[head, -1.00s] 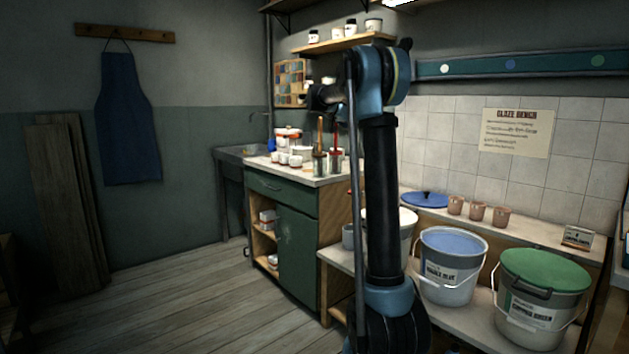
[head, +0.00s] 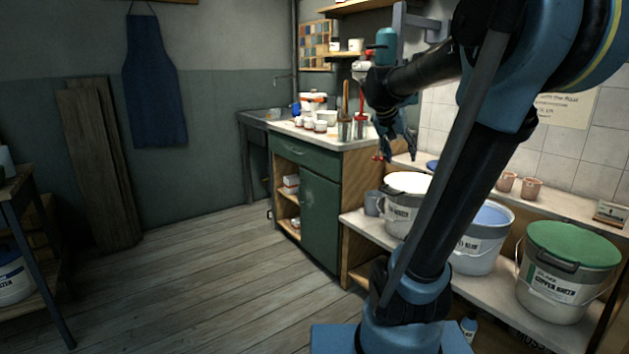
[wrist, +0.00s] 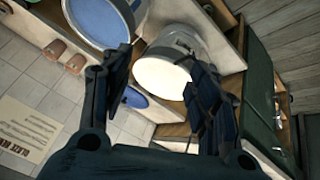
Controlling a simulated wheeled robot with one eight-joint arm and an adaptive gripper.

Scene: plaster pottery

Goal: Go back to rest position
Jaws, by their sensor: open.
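My gripper (head: 396,152) hangs fingers down from my bent arm in the head view. It is in the air above the bench with the buckets, near the white-topped bucket (head: 402,216). In the wrist view my gripper (wrist: 155,78) has its two dark fingers spread wide with nothing held between them. The white-topped bucket (wrist: 165,72) shows beyond and between the fingers, apart from them. My arm hides part of the blue glaze bucket (head: 482,240) in the head view.
The green-lidded bucket (head: 567,270) stands at the right of the bench. Clay cups (head: 531,188) stand on the ledge behind. A green cabinet (head: 318,215) with jars and tools on top is left of the bench. The wooden floor (head: 210,290) at left is clear.

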